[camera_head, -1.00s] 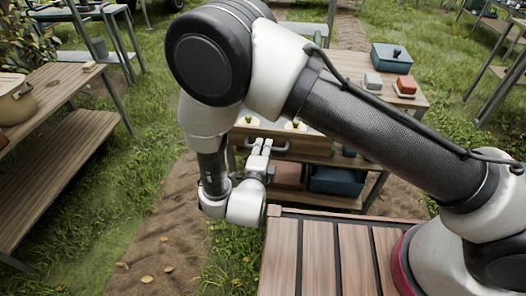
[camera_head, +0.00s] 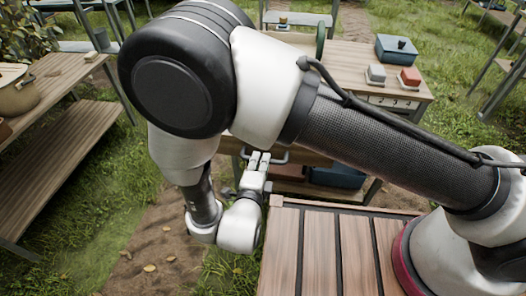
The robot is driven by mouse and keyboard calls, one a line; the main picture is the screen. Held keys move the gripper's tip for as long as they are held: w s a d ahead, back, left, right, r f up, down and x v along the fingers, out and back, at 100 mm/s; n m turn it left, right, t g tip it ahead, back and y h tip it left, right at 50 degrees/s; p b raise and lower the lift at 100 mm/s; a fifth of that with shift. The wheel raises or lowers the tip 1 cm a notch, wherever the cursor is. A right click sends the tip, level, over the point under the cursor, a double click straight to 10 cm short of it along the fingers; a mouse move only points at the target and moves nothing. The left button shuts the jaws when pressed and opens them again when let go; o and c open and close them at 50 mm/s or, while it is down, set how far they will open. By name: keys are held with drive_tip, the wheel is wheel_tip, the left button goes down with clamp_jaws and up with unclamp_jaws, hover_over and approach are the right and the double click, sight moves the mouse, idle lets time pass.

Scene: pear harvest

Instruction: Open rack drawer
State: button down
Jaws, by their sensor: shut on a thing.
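The wooden rack (camera_head: 345,62) stands beyond my base, partly hidden by my arm. Its drawer (camera_head: 308,158) shows a brown wooden front below my arm, with a grey bar handle (camera_head: 279,160). My gripper (camera_head: 259,159) is shut on the handle at its left part. My arm hides the drawer's inside and most of the rack's left side, so I cannot tell how far out the drawer is.
A blue bin (camera_head: 338,176) sits on the shelf below. A wooden shelf table (camera_head: 62,85) with a pot (camera_head: 17,92) stands at left.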

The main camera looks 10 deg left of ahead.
drive_tip(key=shift+s+f, duration=0.15)
drive_tip(key=shift+f, duration=0.15)
drive_tip(key=c, duration=1.5)
unclamp_jaws()
drive_tip(key=shift+o, duration=0.2)
drive_tip(key=shift+r, duration=0.1)
drive_tip(key=s+r, duration=0.2)
drive_tip(key=s, duration=0.9)
drive_tip(key=shift+s+a+r, duration=0.2)
drive_tip(key=shift+s, duration=0.15)
